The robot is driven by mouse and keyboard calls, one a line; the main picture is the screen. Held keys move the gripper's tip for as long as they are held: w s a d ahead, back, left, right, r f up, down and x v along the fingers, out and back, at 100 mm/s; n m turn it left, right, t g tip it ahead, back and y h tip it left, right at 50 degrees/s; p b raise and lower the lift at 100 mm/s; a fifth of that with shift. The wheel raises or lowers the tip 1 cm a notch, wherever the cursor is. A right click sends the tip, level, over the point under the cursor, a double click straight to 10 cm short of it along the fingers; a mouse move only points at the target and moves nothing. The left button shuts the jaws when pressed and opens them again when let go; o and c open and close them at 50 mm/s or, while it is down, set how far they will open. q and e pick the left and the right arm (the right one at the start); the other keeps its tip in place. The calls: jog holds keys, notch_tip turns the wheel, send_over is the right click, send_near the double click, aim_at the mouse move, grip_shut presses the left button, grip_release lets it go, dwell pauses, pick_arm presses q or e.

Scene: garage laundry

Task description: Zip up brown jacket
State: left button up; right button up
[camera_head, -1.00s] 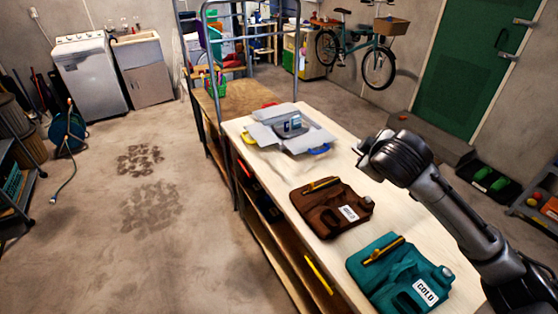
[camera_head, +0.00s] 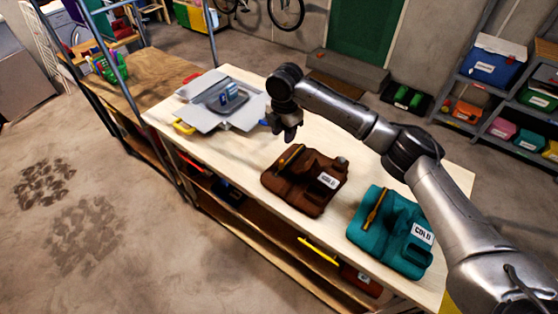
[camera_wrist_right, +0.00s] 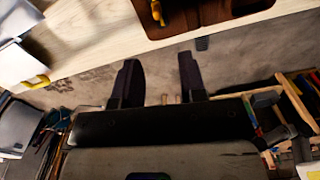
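The brown jacket (camera_head: 312,194) lies folded on the light wooden table (camera_head: 203,164), with a yellow zipper strip (camera_head: 291,157) along its upper left part and a white label. Part of the jacket shows at the top of the right wrist view (camera_wrist_right: 213,12), with the yellow strip (camera_wrist_right: 156,12) there too. My right gripper (camera_head: 284,134) hangs above the table, beyond the jacket's far edge and apart from it. In the right wrist view its two fingers (camera_wrist_right: 160,78) are spread with nothing between them. My left gripper is not in view.
A teal jacket (camera_head: 400,247) with a white label and yellow strip lies to the right of the brown one. A grey folded item (camera_head: 205,117) sits at the table's far left. Shelves (camera_head: 490,80) stand at the back right. Bare wood surrounds the jackets.

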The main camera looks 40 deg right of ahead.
aim_at(282, 161)
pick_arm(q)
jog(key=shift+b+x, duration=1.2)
pick_arm(e)
jog(key=shift+n, duration=0.9)
jog(key=f, duration=1.3)
jog(key=shift+w+f, duration=0.2)
jog(key=shift+f, duration=0.15)
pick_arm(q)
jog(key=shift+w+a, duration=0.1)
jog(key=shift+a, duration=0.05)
pick_arm(e)
jog(key=c, duration=0.5)
grip_shut()
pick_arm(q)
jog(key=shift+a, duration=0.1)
